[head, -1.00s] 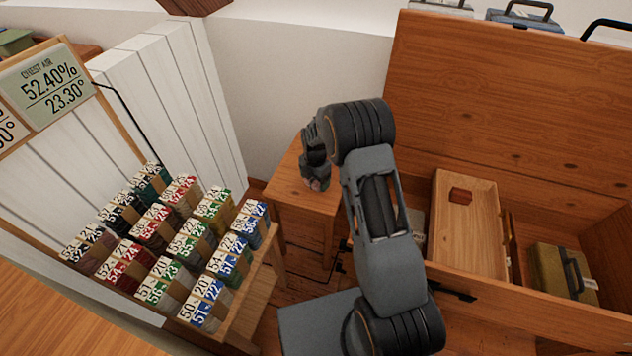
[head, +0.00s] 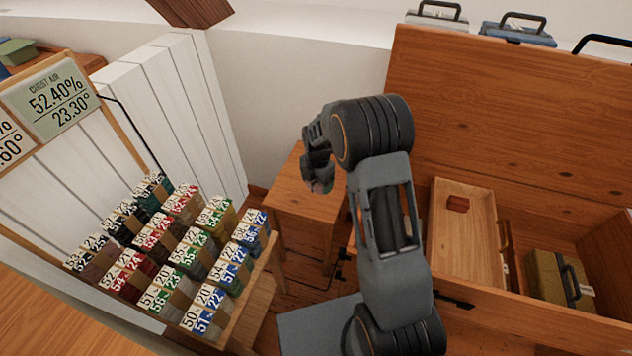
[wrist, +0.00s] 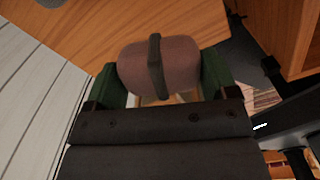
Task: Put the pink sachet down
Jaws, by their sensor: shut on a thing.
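The pink sachet (wrist: 184,66), a dull pink rounded pouch with a dark band round it, is between the green fingers of my gripper (wrist: 160,78) in the wrist view. My gripper is shut on it. Beyond the sachet is the wooden top of a small side table (wrist: 95,25). In the head view my gripper (head: 320,182) hangs over the small side table (head: 305,202), and the sachet is mostly hidden there. I cannot tell whether the sachet touches the tabletop.
A rack of numbered packets (head: 180,245) stands left of the table, before white panelling (head: 165,95). At right is an open wooden chest (head: 520,110) with a tray (head: 465,245) and an olive case (head: 555,280) inside. The visible tabletop is clear.

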